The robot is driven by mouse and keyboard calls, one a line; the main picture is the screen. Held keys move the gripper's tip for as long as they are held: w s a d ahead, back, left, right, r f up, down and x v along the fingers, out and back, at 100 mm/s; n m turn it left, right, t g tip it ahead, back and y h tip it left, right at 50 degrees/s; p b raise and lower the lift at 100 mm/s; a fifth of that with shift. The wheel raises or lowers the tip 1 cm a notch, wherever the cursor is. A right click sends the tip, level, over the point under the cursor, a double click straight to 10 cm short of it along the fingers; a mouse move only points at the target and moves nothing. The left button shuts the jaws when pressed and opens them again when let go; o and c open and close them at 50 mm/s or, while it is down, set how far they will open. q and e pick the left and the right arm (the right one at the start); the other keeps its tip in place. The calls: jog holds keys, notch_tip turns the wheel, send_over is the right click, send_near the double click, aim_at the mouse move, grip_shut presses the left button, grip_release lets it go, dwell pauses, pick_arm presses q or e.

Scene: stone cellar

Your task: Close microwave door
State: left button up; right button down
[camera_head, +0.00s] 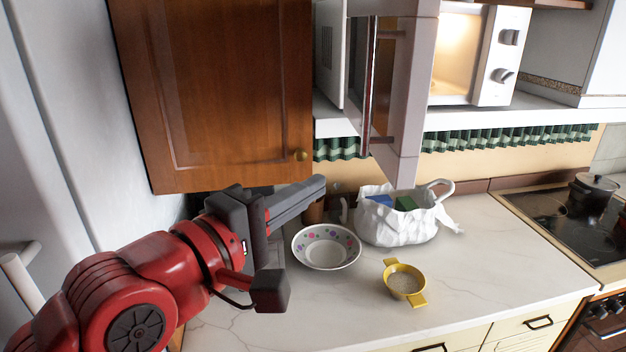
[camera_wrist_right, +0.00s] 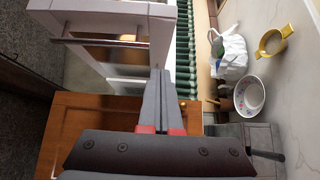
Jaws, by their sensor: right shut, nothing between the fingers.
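The white microwave (camera_head: 488,60) stands on a shelf with its lit inside showing to the right of the door. Its door (camera_head: 402,90) stands open toward me, with a long metal handle (camera_head: 372,75) on its left face. My right gripper (camera_head: 320,185) is shut and empty, left of the door's lower part and below the wooden cabinet. In the wrist view the shut fingers (camera_wrist_right: 157,75) overlap the door (camera_wrist_right: 125,18) and handle (camera_wrist_right: 95,42) region; I cannot tell if they touch. My left gripper is not in view.
A wooden cabinet door (camera_head: 220,90) hangs at upper left. On the marble counter (camera_head: 465,275) are a patterned bowl (camera_head: 327,246), a white bag (camera_head: 395,228) with items, and a yellow strainer-like cup (camera_head: 404,282). A stove (camera_head: 555,215) with a pot is right. The counter's front right is clear.

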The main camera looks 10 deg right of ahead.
aim_at(385, 159)
jog(key=w+d+p, duration=0.1)
jog(key=d+p, duration=0.1)
jog(key=d, duration=0.1)
jog(key=w+d+p, duration=0.2)
jog(key=d, duration=0.1)
jog(key=w+d+p, duration=0.1)
jog(key=d+p, duration=0.1)
jog(key=d, duration=0.1)
jog(key=shift+w+p, duration=0.35)
jog(key=shift+p, duration=0.05)
jog(key=shift+w+d, duration=0.1)
